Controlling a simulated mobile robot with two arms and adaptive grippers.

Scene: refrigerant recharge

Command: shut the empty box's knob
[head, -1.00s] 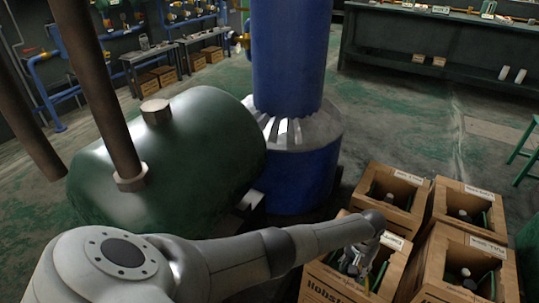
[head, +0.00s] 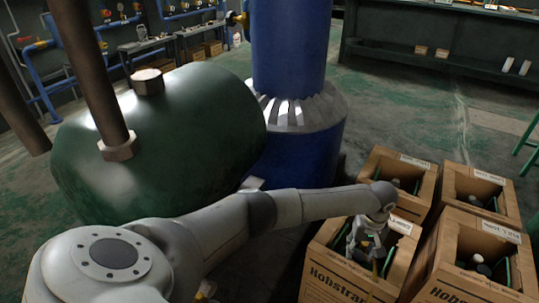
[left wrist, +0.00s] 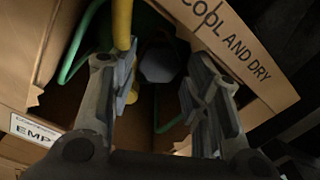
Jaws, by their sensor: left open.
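The empty box is an open cardboard carton (head: 335,277) at the front left of the box group in the head view. Its label (left wrist: 35,132) starting "EMP" shows in the left wrist view. Inside it are a dark grey rounded part (left wrist: 158,65), which may be the knob, a yellow bar (left wrist: 122,22) and a green curved handle (left wrist: 84,42). My left gripper (head: 372,262) points down into this box and is open. In the left wrist view its fingers (left wrist: 163,75) stand either side of the grey part, apparently not gripping it. My right gripper is out of view.
Three similar boxes stand close by, at the back left (head: 417,212), back right (head: 508,215) and front right (head: 450,283). A green tank (head: 160,140) and a blue column (head: 290,60) stand to the left. Open floor lies behind the boxes.

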